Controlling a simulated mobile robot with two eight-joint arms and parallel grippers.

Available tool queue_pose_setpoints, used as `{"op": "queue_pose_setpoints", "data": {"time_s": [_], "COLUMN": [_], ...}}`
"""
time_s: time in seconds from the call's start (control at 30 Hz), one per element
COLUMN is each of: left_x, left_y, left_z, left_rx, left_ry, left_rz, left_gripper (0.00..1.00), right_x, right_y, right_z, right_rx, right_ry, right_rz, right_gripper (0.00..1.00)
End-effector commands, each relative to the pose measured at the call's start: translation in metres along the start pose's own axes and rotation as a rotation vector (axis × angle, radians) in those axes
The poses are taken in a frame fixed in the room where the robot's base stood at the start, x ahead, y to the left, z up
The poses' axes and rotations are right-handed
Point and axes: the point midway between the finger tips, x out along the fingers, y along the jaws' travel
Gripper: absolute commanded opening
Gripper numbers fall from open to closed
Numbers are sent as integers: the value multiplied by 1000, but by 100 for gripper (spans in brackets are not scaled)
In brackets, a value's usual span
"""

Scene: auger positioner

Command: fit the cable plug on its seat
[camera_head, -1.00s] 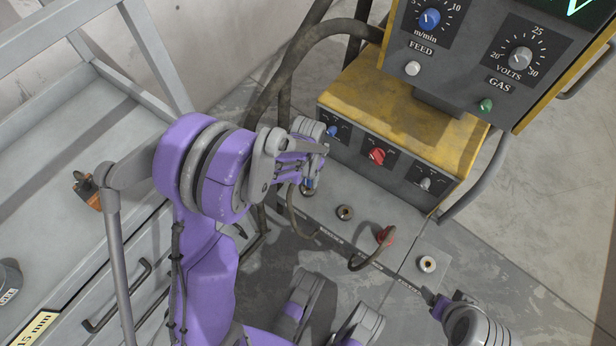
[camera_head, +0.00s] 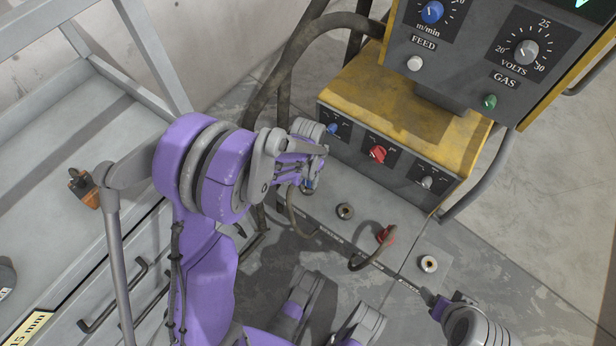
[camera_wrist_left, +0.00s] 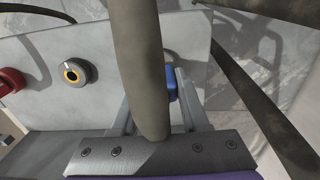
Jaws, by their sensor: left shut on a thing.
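My left gripper (camera_head: 310,184) is shut on a blue cable plug at the left end of the grey connector panel (camera_head: 325,236). The blue plug (camera_wrist_left: 172,86) shows between the fingers in the left wrist view; a thick dark cable (camera_wrist_left: 143,65) hides part of it. The fingers and arm hide the spot under the plug, so I cannot tell whether it touches a seat. An empty brass-ringed socket (camera_head: 345,212) lies just right of the gripper; it also shows in the left wrist view (camera_wrist_left: 76,73). My right gripper (camera_head: 440,303) is at the lower right, its jaws unclear.
A red plug (camera_head: 386,235) with a cable stands on the panel, and another open socket (camera_head: 428,263) lies right of it. The yellow welder box (camera_head: 410,115) with knobs rises behind. A grey workbench (camera_head: 40,200) with an orange-black object (camera_head: 84,188) is at left.

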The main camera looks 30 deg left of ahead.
Motion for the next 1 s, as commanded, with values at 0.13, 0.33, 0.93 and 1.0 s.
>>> {"op": "queue_pose_setpoints", "data": {"time_s": [0.13,0.33,0.93,1.0], "left_x": [5,10,13,12], "left_y": [0,0,0,0], "left_z": [0,0,0,0], "left_rx": [0,0,0,0], "left_ry": [0,0,0,0], "left_rz": [0,0,0,0], "left_gripper": [0,0,80,80], "right_x": [4,8,11,11], "right_y": [0,0,0,0], "right_z": [1,2,3,3], "right_rx": [0,0,0,0], "right_ry": [-1,-2,-3,-3], "right_rz": [0,0,0,0], "right_gripper": [80,80,80,80]}}
